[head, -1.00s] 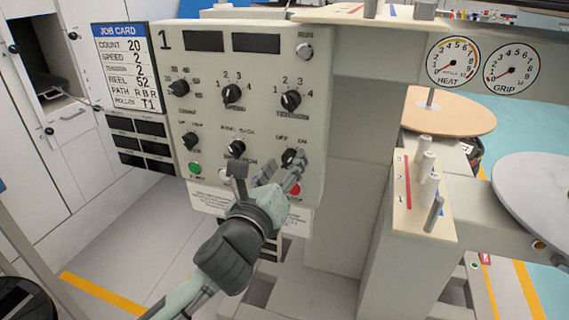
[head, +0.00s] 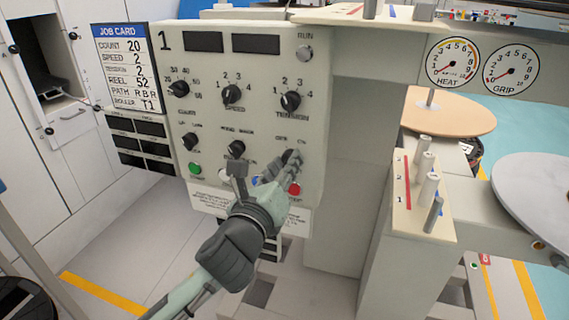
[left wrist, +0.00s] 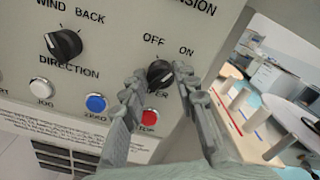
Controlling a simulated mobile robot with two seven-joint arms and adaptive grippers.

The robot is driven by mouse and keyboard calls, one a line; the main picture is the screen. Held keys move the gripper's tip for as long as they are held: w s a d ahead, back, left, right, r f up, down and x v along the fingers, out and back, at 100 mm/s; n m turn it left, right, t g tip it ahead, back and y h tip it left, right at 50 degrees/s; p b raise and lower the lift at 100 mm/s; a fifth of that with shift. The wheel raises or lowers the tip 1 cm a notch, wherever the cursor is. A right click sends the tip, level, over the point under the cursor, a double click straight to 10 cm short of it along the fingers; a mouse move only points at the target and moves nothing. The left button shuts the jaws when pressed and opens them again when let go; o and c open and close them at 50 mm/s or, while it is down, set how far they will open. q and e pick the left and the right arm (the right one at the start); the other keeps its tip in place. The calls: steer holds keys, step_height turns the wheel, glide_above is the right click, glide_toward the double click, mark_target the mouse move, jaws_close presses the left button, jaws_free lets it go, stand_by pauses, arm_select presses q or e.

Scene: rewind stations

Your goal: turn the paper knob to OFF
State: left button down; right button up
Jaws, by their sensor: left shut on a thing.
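The paper knob (left wrist: 160,74) is a black round knob under the OFF and ON labels on the grey control panel. Its label is partly covered by my finger. In the head view the knob (head: 291,156) shows just beyond my fingertips. My left gripper (left wrist: 162,82) has one finger on each side of the knob and is shut on it. In the head view the left gripper (head: 282,168) reaches up to the panel's lower right. I cannot clearly tell which label the knob points to. My right gripper is not in view.
A red button (left wrist: 149,118) and a blue zero button (left wrist: 96,103) sit just below the knob. The direction knob (left wrist: 66,44) is to the left. A bracket with upright pegs (head: 425,195) stands right of the panel. A job card (head: 122,68) hangs left.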

arm_select(q)
steer(key=n+p, duration=0.2)
steer(key=n, duration=0.3)
steer(key=shift+p, duration=0.4)
steer(key=n+p, duration=0.1)
steer(key=n, duration=0.3)
steer(key=shift+a+f, duration=0.1)
steer(key=shift+f+n+p, duration=0.1)
steer(key=shift+n+p, duration=0.25)
steer(key=shift+n, duration=0.85)
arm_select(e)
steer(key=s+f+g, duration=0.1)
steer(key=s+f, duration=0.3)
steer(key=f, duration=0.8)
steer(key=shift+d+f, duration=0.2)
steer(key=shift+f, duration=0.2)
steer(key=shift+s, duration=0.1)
arm_select(q)
steer(key=c, duration=1.2)
jaws_free()
